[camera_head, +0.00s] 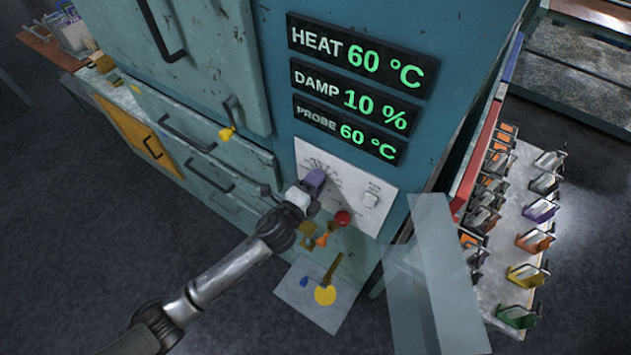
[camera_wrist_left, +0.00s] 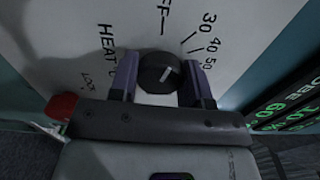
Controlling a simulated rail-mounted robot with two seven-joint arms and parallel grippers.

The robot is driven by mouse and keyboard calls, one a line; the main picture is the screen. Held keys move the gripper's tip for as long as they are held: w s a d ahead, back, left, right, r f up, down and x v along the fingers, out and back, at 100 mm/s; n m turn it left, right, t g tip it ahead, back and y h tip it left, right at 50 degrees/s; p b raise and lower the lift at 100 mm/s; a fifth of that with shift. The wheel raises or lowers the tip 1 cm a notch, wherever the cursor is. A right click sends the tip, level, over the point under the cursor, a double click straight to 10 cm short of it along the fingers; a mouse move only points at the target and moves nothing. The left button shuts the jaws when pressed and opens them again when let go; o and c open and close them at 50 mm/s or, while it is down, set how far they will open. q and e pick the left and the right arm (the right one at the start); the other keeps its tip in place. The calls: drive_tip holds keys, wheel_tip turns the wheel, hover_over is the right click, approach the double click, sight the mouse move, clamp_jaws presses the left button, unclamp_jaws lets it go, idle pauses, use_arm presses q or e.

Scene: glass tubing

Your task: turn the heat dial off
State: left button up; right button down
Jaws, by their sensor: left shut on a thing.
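The heat dial (camera_wrist_left: 160,73) is a round black knob with a white pointer line on a white panel (camera_wrist_left: 85,25). In the left wrist view the line leans up and right, roughly toward the tick by 30; the OFF mark is above the knob. My left gripper (camera_wrist_left: 162,80) is shut on the dial, one purple finger on each side. In the head view my left gripper (camera_head: 314,184) is at the panel and hides the dial. The heat display (camera_head: 356,56) reads 60 °C. My right gripper is in neither view.
A red knob (camera_head: 342,218) sits just right of and below my left gripper, with a white switch (camera_head: 371,198) beyond it. Yellow and orange items hang below. Drawers (camera_head: 215,170) with handles are to the left. A rack of coloured holders (camera_head: 535,240) stands at right.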

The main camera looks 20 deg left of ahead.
use_arm(q)
drive_tip(key=shift+n, duration=1.7)
drive_tip(key=o, duration=0.9)
drive_tip(key=shift+b+v, duration=1.05)
drive_tip(key=shift+v, duration=5.85)
drive_tip(key=shift+n, duration=0.3)
